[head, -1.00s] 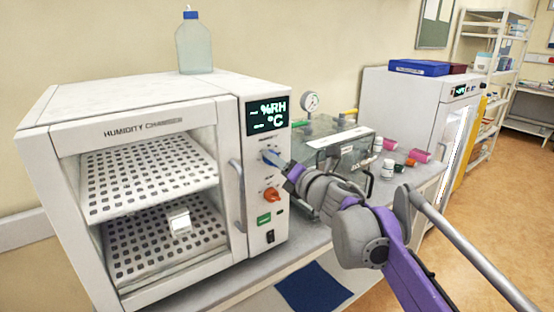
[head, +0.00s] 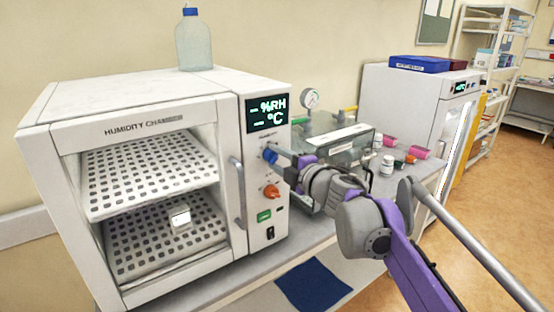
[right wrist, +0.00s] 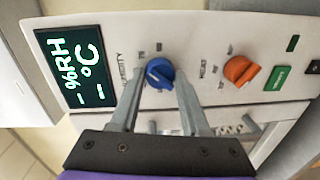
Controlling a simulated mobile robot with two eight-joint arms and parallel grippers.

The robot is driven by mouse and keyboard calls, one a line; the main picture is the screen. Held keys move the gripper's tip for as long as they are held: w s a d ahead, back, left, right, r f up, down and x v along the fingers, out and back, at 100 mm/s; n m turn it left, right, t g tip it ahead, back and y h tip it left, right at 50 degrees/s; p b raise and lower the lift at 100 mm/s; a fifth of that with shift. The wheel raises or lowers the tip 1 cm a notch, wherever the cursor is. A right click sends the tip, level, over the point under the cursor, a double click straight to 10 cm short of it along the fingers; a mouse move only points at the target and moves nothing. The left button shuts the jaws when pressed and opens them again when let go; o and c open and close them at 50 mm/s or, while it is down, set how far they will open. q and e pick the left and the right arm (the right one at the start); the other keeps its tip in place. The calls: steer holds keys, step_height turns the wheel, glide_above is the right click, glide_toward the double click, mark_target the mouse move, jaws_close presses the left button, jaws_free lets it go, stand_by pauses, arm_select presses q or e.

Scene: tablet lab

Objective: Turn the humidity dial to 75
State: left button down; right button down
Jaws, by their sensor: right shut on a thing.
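The humidity chamber (head: 140,95) stands on the bench with its control panel on the right side. The blue humidity dial (head: 270,155) is on the panel below the display (head: 267,115), which shows a dash before %RH and before °C. The blue dial (right wrist: 160,72) also shows in the right wrist view, beside the word HUMIDITY. My right gripper (right wrist: 160,85) has one finger on each side of the dial and is shut on it. In the head view my right gripper (head: 280,157) reaches the dial from the right. The dial's exact setting is too small to read. My left gripper is not in view.
An orange heat dial (head: 271,192), a green switch (head: 264,216) and a black switch (head: 270,233) sit below the humidity dial. A door handle (head: 238,195) stands out left of the panel. A glass-lidded box (head: 340,145) and small bottles stand to the right.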

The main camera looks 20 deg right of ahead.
steer(key=shift+m, duration=0.6)
steer(key=shift+c, duration=2)
jaws_free()
steer(key=shift+s+d, duration=0.1)
steer(key=v, duration=1)
steer(key=shift+s, duration=0.25)
steer(key=shift+d, duration=0.15)
